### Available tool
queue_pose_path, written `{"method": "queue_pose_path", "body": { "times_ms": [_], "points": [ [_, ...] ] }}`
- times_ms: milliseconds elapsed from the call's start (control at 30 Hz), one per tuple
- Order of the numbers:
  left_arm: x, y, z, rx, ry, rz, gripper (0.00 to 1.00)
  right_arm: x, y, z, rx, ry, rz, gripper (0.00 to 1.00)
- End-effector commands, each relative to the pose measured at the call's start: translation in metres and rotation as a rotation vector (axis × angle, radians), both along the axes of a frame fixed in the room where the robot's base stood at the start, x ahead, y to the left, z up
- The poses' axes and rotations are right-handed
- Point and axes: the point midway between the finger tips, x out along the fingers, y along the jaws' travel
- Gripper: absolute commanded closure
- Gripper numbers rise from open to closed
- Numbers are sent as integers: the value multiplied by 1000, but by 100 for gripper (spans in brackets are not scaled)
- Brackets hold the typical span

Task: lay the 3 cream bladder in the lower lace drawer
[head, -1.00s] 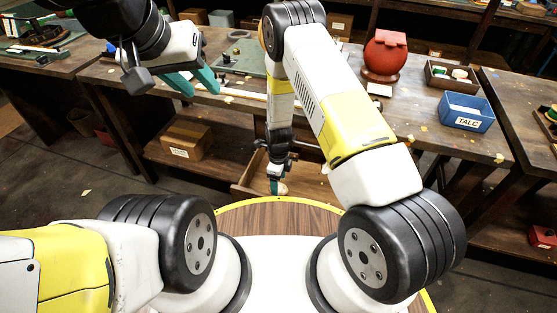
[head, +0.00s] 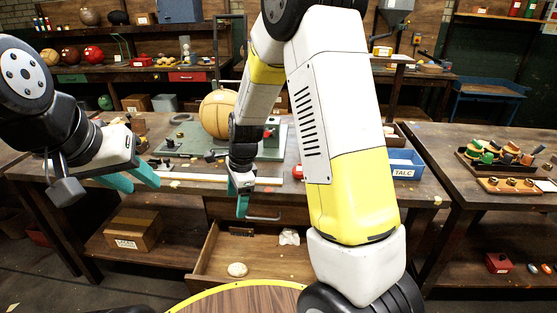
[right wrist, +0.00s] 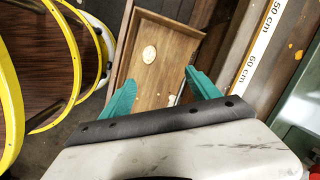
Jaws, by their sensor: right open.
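A wooden drawer (head: 208,253) is pulled out low under the workbench. A flat, round cream bladder (head: 237,269) lies on its floor near the front left; it also shows in the right wrist view (right wrist: 149,53). A whitish crumpled thing (head: 289,237) lies further back; I cannot tell whether it is a bladder. My right gripper (head: 243,205) is above the drawer, apart from the bladder. In the right wrist view its teal fingers (right wrist: 158,92) are spread and empty. My left gripper (head: 131,178) is open and empty at the bench's left front. No other cream bladder is clearly visible.
The bench holds a tan ball (head: 218,113), a green mat (head: 185,142) and a blue TALC bin (head: 405,163). A cardboard box (head: 134,229) sits on the lower shelf. A closed drawer front (head: 222,209) is above the open drawer. My right arm hides part of the bench.

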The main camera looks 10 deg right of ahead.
Motion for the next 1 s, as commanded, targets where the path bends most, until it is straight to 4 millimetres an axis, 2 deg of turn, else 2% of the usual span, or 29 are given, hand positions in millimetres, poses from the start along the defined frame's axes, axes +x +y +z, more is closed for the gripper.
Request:
{"method": "queue_pose_path", "body": {
  "times_ms": [33, 200, 300, 500, 600, 733, 867, 1000],
  "points": [
    [0, 0, 0, 0, 0, 0, 64, -5, -9, 30, 12, -47, 71, 29],
    [0, 0, 0, 0, 0, 0, 64, -36, -36, 109, 1, -192, 364, 29],
    [0, 0, 0, 0, 0, 0, 64, -60, -53, 148, -33, -283, 533, 29],
    [0, 0, 0, 0, 0, 0, 64, -120, -85, 206, -161, -456, 868, 29],
    [0, 0, 0, 0, 0, 0, 64, -150, -98, 223, -248, -521, 1020, 29],
    [0, 0, 0, 0, 0, 0, 64, -180, -110, 234, -347, -573, 1168, 29],
    [0, 0, 0, 0, 0, 0, 64, -196, -115, 238, -408, -595, 1253, 29],
    [0, 0, 0, 0, 0, 0, 64, -201, -117, 239, -428, -599, 1283, 29]
  ]
}}
